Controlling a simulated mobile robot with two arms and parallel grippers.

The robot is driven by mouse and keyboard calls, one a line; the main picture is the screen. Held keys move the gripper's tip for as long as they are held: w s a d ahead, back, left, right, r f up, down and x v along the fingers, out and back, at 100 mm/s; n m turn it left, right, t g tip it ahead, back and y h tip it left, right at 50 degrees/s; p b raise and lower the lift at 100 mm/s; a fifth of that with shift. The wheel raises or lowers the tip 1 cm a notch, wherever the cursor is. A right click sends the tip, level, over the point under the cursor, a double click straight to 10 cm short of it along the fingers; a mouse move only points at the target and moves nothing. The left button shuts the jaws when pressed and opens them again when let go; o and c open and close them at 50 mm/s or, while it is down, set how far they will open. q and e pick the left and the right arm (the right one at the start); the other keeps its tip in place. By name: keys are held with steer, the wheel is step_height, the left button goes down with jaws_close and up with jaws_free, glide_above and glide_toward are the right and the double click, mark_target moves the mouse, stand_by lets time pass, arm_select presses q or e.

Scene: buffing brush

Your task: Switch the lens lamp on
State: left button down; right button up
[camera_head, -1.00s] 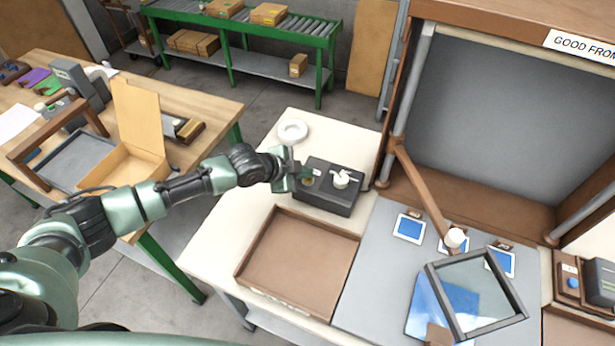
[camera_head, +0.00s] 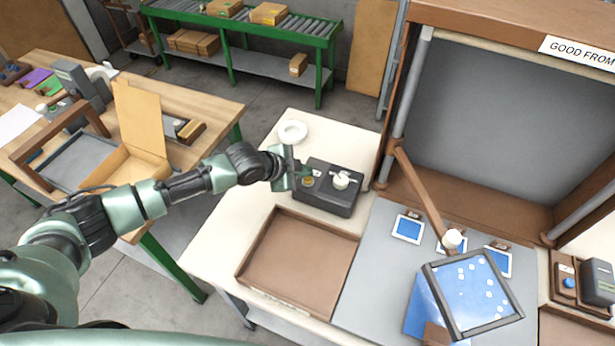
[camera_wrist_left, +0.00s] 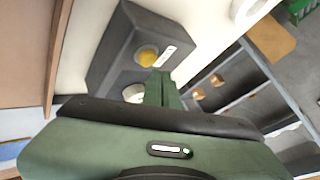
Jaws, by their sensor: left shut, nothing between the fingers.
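The dark grey control box (camera_head: 330,187) stands on the cream bench top, with a round yellow button (camera_head: 307,182) and a white knob (camera_head: 341,180) on top. The button also shows yellow in the left wrist view (camera_wrist_left: 148,56). My left gripper (camera_head: 299,176) is shut and empty, its fingertips (camera_wrist_left: 160,76) close beside the button; whether they touch it I cannot tell. The square framed lens (camera_head: 472,292) on a brown arm shows a bright blue surface with several white spots. My right gripper is not in view.
An empty brown tray (camera_head: 298,262) lies in front of the box. A white ring (camera_head: 292,132) lies behind it. A brown post (camera_head: 420,195) slants down to the lens. Small blue-and-white cards (camera_head: 408,228) lie on the grey mat. Cream bench is clear left of the box.

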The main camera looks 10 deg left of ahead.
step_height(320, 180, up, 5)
steer(key=p, duration=0.5)
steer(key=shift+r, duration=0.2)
